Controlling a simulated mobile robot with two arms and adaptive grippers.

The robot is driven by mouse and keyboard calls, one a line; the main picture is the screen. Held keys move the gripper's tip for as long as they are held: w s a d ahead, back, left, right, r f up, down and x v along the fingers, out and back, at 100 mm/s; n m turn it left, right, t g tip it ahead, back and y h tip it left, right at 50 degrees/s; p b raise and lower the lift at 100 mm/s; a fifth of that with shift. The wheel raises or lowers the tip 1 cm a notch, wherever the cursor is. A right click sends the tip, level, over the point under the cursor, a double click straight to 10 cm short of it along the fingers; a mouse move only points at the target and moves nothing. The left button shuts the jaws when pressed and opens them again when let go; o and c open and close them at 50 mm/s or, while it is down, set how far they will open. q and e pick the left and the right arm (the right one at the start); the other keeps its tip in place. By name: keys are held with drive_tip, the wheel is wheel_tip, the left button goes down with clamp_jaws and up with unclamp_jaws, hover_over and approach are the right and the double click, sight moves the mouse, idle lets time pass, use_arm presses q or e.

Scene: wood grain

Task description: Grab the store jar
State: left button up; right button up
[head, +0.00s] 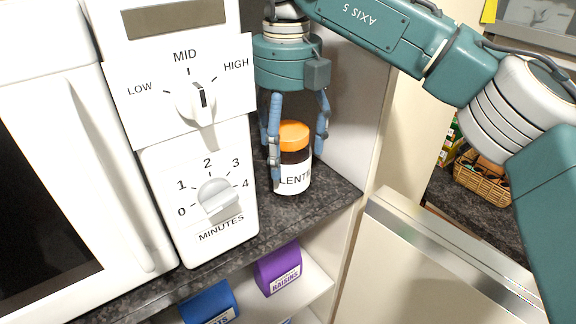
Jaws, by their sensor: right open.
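A jar (293,180) with an orange lid, dark contents and a white label starting "LENT" stands upright on the dark speckled counter. My right gripper (297,151) points down over it, with its blue fingers spread open on either side of the lid and upper body. One finger passes in front of the jar's left side and hides part of it. I cannot tell whether any finger touches it. My left gripper is not in view.
A white microwave (190,130) with dials stands close on the left. A cupboard wall (352,120) is close on the right. Below the counter (325,200), a shelf holds a purple raisins box (278,268) and a blue box (208,303). A wicker basket (483,180) is farther right.

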wheel_tip(320, 180, down, 4)
drive_tip(key=shift+d+f+p, duration=0.1)
drive_tip(key=shift+f+p, duration=0.1)
drive_tip(key=shift+p, duration=0.8)
drive_tip(key=shift+w+f, duration=0.1)
drive_tip(key=shift+f, duration=0.2)
drive_tip(key=shift+c, duration=0.7)
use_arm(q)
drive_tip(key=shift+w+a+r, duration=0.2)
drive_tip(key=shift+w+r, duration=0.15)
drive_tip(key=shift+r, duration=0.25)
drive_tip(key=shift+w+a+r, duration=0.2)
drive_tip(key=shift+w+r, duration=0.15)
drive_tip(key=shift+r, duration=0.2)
use_arm(e)
drive_tip(key=c, duration=1.3)
